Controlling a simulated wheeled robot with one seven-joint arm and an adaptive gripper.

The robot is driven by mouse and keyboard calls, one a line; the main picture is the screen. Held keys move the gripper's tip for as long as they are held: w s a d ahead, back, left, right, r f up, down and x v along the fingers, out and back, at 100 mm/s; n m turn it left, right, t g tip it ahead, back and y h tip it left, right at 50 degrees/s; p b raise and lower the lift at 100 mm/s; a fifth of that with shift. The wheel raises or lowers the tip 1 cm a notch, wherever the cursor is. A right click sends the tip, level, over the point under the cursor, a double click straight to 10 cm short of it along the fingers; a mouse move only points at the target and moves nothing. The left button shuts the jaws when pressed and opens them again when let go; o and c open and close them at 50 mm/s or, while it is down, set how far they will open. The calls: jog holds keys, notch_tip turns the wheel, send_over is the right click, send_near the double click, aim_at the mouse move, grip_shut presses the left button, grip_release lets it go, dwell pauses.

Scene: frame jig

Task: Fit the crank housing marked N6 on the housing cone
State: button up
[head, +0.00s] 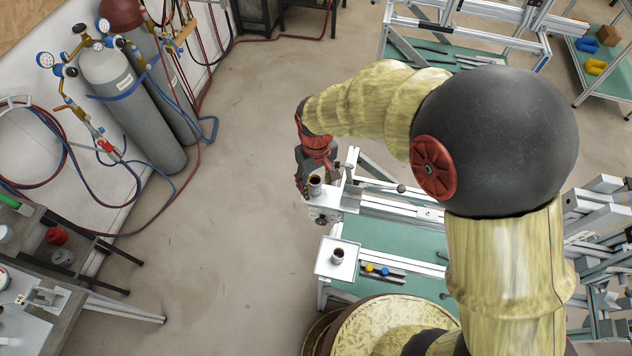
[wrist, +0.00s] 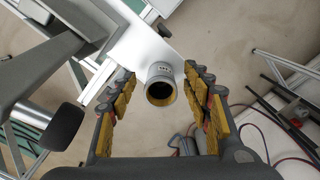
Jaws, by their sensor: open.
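A grey hollow cylinder (wrist: 160,70), with an open dark bore ringed in yellow-brown, stands at the edge of a white plate in the wrist view. It has small dark marks near its rim, too small to read. My gripper (wrist: 161,88) is open, with one finger on each side of it and gaps visible. A similar grey cylinder (head: 338,256) stands on a lower white plate (head: 331,269). I cannot tell which is the N6 housing or the housing cone.
Metal frame rails and a toggle clamp (head: 349,190) stand right of the upper plate (head: 342,201). Gas cylinders (head: 130,95) with hoses stand at the left. The floor between is clear.

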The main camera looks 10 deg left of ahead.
notch_tip(320, 180, up, 12)
jog(key=shift+f, duration=0.25)
jog(key=shift+f, duration=0.1)
dwell(0.5)
